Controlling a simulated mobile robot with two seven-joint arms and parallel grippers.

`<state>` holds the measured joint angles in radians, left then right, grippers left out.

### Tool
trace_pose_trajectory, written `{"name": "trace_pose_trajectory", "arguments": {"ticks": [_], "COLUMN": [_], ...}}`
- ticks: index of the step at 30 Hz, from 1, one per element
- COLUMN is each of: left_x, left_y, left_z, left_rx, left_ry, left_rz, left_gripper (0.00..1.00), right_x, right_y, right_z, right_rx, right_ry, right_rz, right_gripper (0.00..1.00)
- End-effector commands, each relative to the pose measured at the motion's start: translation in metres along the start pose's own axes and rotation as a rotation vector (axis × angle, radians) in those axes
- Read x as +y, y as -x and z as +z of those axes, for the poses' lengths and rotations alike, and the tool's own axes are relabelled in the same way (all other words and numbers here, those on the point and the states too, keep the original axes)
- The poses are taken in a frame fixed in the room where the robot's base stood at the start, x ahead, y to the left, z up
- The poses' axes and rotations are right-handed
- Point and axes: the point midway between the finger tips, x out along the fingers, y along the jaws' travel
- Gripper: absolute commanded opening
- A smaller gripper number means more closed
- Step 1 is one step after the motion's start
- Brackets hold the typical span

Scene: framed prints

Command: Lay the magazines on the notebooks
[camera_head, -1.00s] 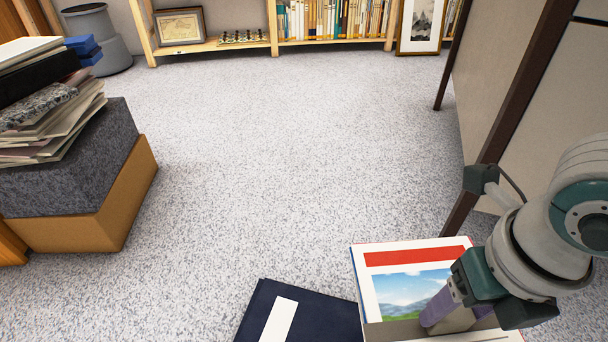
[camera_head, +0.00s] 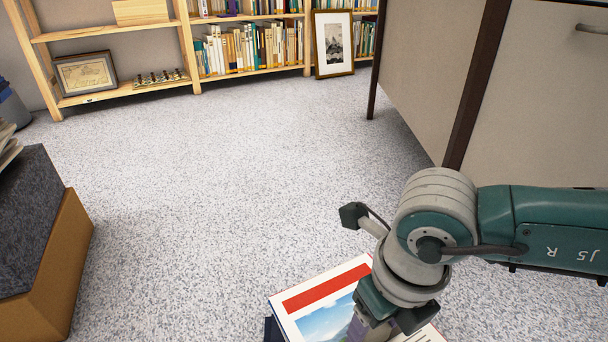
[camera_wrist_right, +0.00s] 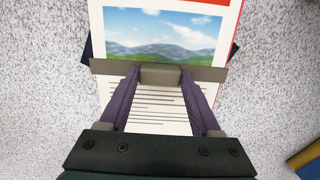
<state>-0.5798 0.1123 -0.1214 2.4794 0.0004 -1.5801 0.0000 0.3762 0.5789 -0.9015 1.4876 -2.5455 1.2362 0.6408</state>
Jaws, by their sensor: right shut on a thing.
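A magazine (camera_head: 315,300) with a red band and a landscape picture is at the bottom of the head view. It also fills the upper middle of the right wrist view (camera_wrist_right: 150,22). A grey-brown strip with a raised block crosses it. My right gripper (camera_wrist_right: 160,77) has its purple fingers on either side of that block and holds the magazine. A dark navy notebook (camera_head: 271,330) lies under the magazine, mostly hidden; its corners show at both sides in the wrist view (camera_wrist_right: 87,50). I cannot tell whether the two touch. My left gripper is not in view.
A grey block on an orange-brown base (camera_head: 52,285) stands at the left. A beige panelled unit (camera_head: 425,75) stands at the right. A wooden bookshelf (camera_head: 190,60) lines the back. A blue and yellow thing (camera_wrist_right: 306,160) shows at the wrist view's lower right. The middle carpet is clear.

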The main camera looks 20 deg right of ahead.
Motion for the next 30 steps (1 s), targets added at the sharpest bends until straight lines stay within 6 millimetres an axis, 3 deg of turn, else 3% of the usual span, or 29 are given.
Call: {"name": "trace_pose_trajectory", "arguments": {"ticks": [1, 3, 11, 18, 30], "left_x": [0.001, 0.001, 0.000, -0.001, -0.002], "left_y": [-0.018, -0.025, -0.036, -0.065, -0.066], "left_z": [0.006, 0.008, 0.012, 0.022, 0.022], "left_rx": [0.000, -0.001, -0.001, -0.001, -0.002], "left_ry": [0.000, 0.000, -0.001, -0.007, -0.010], "left_rz": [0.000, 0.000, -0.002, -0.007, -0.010], "left_gripper": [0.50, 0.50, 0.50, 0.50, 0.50], "right_x": [0.000, 0.000, 0.000, 0.001, 0.000], "right_y": [-0.020, -0.030, -0.046, -0.082, -0.084], "right_z": [-0.002, -0.003, -0.005, -0.009, -0.009], "right_rx": [-0.002, -0.003, -0.002, -0.002, -0.003], "right_ry": [-0.001, -0.001, 0.000, -0.001, -0.001], "right_rz": [0.001, 0.001, 0.001, 0.002, 0.001], "right_gripper": [0.00, 0.00, 0.00, 0.00, 0.00]}}
